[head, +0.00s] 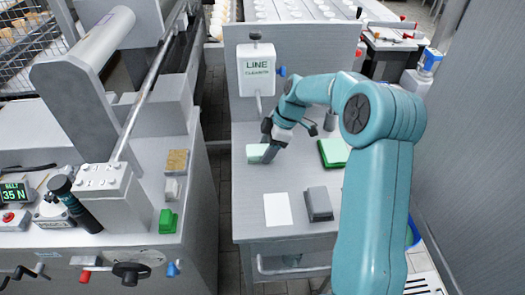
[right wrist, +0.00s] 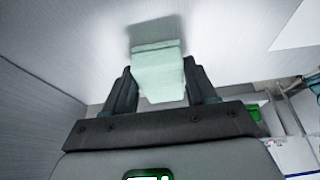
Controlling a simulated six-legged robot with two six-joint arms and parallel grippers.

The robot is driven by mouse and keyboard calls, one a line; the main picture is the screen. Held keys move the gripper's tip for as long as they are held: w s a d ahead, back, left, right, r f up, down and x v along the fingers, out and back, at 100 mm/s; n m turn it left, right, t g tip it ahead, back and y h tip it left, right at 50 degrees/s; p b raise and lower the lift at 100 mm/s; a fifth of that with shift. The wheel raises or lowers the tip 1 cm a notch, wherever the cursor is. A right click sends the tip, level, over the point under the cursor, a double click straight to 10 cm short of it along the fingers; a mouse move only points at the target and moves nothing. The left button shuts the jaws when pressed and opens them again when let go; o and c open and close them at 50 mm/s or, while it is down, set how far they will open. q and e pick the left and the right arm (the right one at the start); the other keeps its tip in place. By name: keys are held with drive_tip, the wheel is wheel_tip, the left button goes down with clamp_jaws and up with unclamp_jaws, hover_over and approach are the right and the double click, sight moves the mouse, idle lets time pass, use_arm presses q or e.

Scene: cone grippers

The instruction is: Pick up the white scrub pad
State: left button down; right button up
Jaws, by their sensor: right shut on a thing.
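The white scrub pad, a pale, slightly mint-tinted block (head: 256,152), is at the left edge of the grey bench top in the head view. My right gripper (head: 268,151) reaches down to it from the right and is shut on it. In the right wrist view the pad (right wrist: 158,72) sits between the two dark fingers of my right gripper (right wrist: 163,88), with a shadow on the grey surface beyond it. I cannot tell whether the pad touches the bench. My left gripper is not in view.
A line cleaner dispenser (head: 256,68) stands behind. A machine with a roller (head: 82,55) stands left across a gap, holding a tan block (head: 176,162) and a green block (head: 168,221).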

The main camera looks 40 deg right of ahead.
drive_tip(key=shift+r, duration=0.15)
drive_tip(key=shift+r, duration=0.3)
drive_tip(key=shift+r+p, duration=0.6)
drive_tip(key=shift+s+a+f+b, duration=0.35)
drive_tip(key=shift+s+f+b, duration=0.15)
drive_tip(key=shift+b, duration=0.45)
drive_tip(key=s+a+b, duration=0.4)
drive_tip(key=s, duration=0.1)
drive_tip(key=shift+s+a+f, duration=0.1)
drive_tip(key=shift+a+f, duration=0.1)
drive_tip(key=shift+a, duration=0.1)
drive_tip(key=s+a+b, duration=0.1)
drive_tip(key=s, duration=0.1)
drive_tip(key=s+a+b, duration=0.1)
drive_tip(key=s+a, duration=0.1)
drive_tip(key=s+a+b, duration=0.1)
drive_tip(key=s+a, duration=0.1)
drive_tip(key=shift+s+a+r, duration=0.2)
drive_tip(key=shift+s+a, duration=0.05)
drive_tip(key=shift+s, duration=0.05)
drive_tip(key=s+a, duration=0.9)
drive_tip(key=s, duration=0.2)
drive_tip(key=shift+s+a+r+p, duration=0.2)
drive_tip(key=shift+s+a+p, duration=0.15)
drive_tip(key=shift+a, duration=0.05)
